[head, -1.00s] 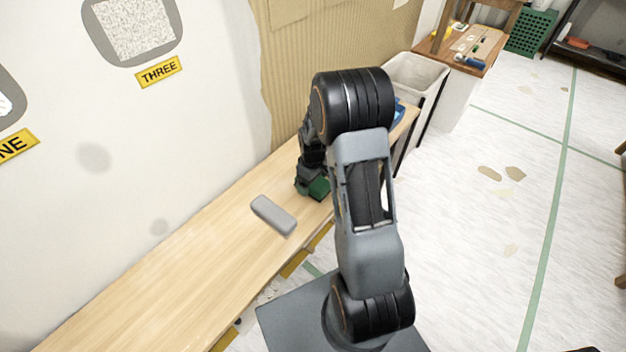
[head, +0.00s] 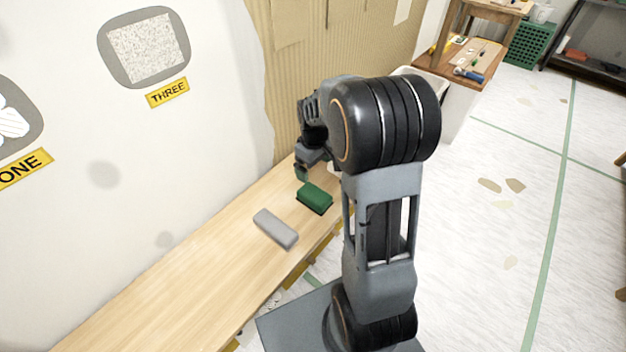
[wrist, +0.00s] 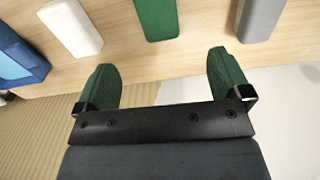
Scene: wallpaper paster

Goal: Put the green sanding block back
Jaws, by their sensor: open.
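The green sanding block (head: 314,198) lies on the wooden bench next to a grey block. It also shows in the wrist view (wrist: 156,18) at the top edge, beyond and between my fingertips. My gripper (wrist: 162,78) is open and empty, its two green fingers spread wide and apart from the block. In the head view my gripper (head: 302,172) is just behind the green block, partly hidden by my own arm.
A grey block (head: 275,228) lies left of the green one. In the wrist view a whitish block (wrist: 70,27) and a blue object (wrist: 20,55) lie to the left. The wooden bench (head: 190,270) is clear toward the front left. The wall stands close behind it.

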